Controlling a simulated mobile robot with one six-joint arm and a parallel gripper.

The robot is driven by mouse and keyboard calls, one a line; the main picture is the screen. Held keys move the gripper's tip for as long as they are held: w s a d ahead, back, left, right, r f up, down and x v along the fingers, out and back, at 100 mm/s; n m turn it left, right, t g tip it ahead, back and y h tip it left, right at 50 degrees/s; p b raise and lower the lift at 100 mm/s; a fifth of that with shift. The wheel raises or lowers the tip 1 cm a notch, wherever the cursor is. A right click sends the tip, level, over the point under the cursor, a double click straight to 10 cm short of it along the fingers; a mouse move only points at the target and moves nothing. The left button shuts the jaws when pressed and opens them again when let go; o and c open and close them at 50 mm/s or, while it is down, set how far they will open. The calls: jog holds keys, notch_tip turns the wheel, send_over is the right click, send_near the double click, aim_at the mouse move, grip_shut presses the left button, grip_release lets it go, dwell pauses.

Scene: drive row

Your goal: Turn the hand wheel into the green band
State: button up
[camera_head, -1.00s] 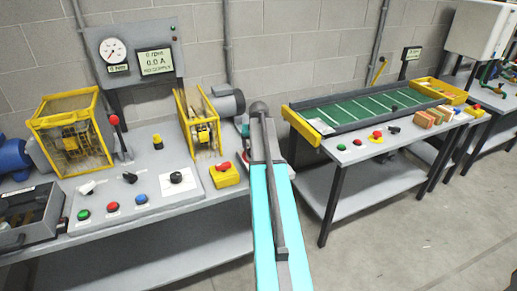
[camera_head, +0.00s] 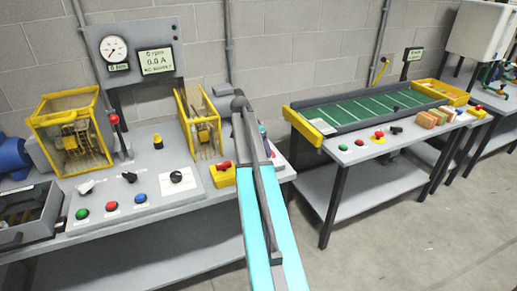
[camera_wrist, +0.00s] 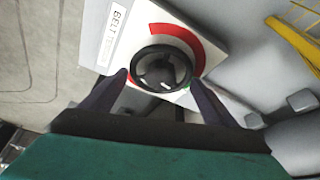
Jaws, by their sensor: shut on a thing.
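The hand wheel (camera_wrist: 161,66) is a small black spoked wheel in the middle of the wrist view. It sits on a white dial plate with a red arc (camera_wrist: 184,36) along its upper and right side. A sliver of green shows at the wheel's lower right, beside the right finger; the rest of the green band is hidden. My gripper (camera_wrist: 159,78) has one dark finger on each side of the wheel and is shut on its rim. In the head view my arm hides the wheel and gripper.
A yellow frame (camera_wrist: 292,38) stands at upper right. In the head view, a yellow and red switch box (camera_head: 223,175) sits just left of my arm; a green conveyor table (camera_head: 365,108) stands to the right.

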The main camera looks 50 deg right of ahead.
jog(key=shift+m+g, duration=0.5)
jog(key=shift+m, duration=0.7)
jog(key=shift+b, duration=0.3)
jog(key=o, duration=1)
jog(key=shift+r, duration=0.1)
jog(key=b+v, duration=0.2)
jog(key=v, duration=1.1)
jog(key=shift+r, duration=0.35)
